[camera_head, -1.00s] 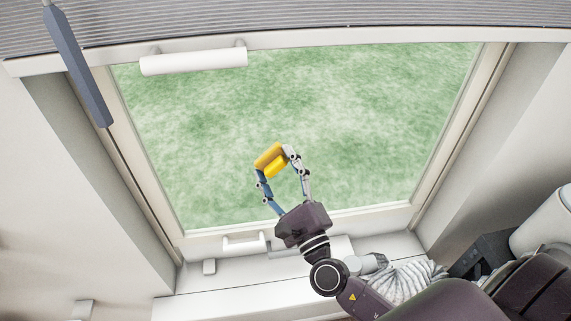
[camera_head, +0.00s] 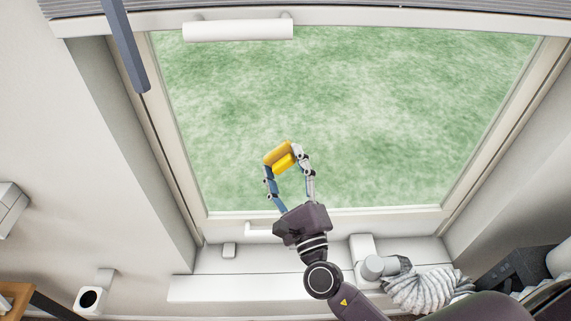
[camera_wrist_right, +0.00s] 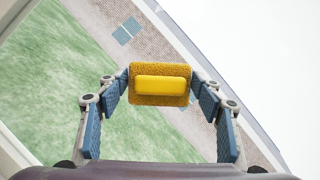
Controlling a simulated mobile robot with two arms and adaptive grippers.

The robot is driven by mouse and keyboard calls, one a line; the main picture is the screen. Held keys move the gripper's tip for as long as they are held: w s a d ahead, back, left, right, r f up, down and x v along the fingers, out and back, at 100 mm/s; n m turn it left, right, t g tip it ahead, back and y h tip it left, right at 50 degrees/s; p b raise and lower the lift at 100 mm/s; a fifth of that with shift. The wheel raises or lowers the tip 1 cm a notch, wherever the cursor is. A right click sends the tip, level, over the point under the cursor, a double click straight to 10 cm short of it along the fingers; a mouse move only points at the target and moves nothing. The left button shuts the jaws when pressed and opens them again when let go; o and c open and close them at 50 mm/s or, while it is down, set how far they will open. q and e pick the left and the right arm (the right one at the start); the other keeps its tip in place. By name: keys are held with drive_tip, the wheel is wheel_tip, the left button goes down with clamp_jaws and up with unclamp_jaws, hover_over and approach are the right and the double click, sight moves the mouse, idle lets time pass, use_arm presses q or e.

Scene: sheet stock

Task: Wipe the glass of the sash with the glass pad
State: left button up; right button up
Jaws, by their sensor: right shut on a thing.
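The glass pad, a yellow block with a raised yellow grip, is held in my right gripper (camera_head: 286,168). In the right wrist view the pad (camera_wrist_right: 160,84) sits between the two blue-padded fingers, its grip facing the camera. The sash (camera_head: 327,222) is a pale frame around a large glass pane (camera_head: 400,110), with green ground seen through it. The pad (camera_head: 279,157) appears in front of the lower middle of the glass. I cannot tell whether it touches the pane. My left gripper is not in view.
A white roll-shaped bar (camera_head: 238,30) is at the sash's top left, and a blue-grey strip (camera_head: 126,50) hangs at the left. A sill (camera_head: 235,290) runs below, with a ribbed hose (camera_head: 425,290) at its right. A dark box (camera_head: 515,270) stands at lower right.

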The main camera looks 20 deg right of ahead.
drive_tip(key=s+a, duration=0.2)
drive_tip(key=s, duration=0.4)
drive_tip(key=shift+s, duration=0.35)
drive_tip(key=shift+d, duration=0.1)
drive_tip(key=s+d, duration=0.5)
drive_tip(key=s, duration=0.5)
